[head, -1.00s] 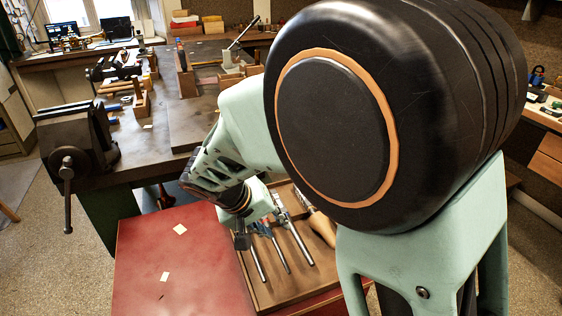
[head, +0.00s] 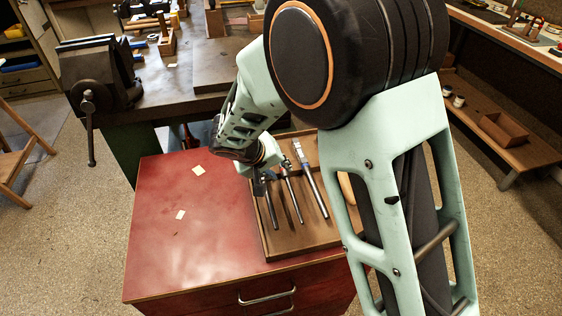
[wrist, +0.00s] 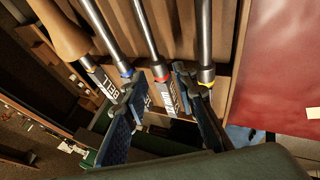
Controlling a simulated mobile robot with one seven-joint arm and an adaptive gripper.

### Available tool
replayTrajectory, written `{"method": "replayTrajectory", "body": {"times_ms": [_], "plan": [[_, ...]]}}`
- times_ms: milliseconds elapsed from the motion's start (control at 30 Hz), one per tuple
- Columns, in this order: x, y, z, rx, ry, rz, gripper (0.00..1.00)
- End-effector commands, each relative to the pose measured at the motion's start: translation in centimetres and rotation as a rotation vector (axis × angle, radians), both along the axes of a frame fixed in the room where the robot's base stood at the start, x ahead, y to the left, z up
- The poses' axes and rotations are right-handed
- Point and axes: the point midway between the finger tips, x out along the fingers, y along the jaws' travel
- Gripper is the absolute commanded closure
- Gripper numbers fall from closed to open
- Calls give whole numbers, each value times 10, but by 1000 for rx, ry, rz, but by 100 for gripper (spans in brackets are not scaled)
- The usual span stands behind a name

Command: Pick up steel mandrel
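Several steel mandrels lie side by side in a wooden tray (head: 285,243). In the wrist view one has a blue band (wrist: 108,35), the middle one a red band (wrist: 149,30) and the right one a yellow band (wrist: 204,35). Dark labelled ends lie beyond the bands; one reads "BELL". I cannot tell which one the task means. My gripper (wrist: 158,78) is open over the banded ends, with the red-banded mandrel showing between its fingers. Contact cannot be judged. In the head view my gripper (head: 265,178) is at the tray's far left, partly hiding the mandrel ends.
A wooden handle (wrist: 60,28) lies left of the mandrels in the wrist view. The tray sits on a red cabinet (head: 185,245), whose left top is clear except for paper scraps. A workbench with a vise (head: 100,75) stands behind.

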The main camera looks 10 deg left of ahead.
Motion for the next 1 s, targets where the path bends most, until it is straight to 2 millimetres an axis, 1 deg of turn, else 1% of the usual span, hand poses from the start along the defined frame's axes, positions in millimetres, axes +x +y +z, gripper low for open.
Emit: {"method": "replayTrajectory", "body": {"times_ms": [33,100,200,467,700,1000], "plan": [[4,-4,-8,-2,3,-2,74],[10,-5,-16,-1,2,0,74],[15,-7,-23,1,1,-1,74],[16,-8,-25,1,1,0,74],[16,-8,-25,1,1,0,100],[17,-7,-24,1,-2,0,100]]}}
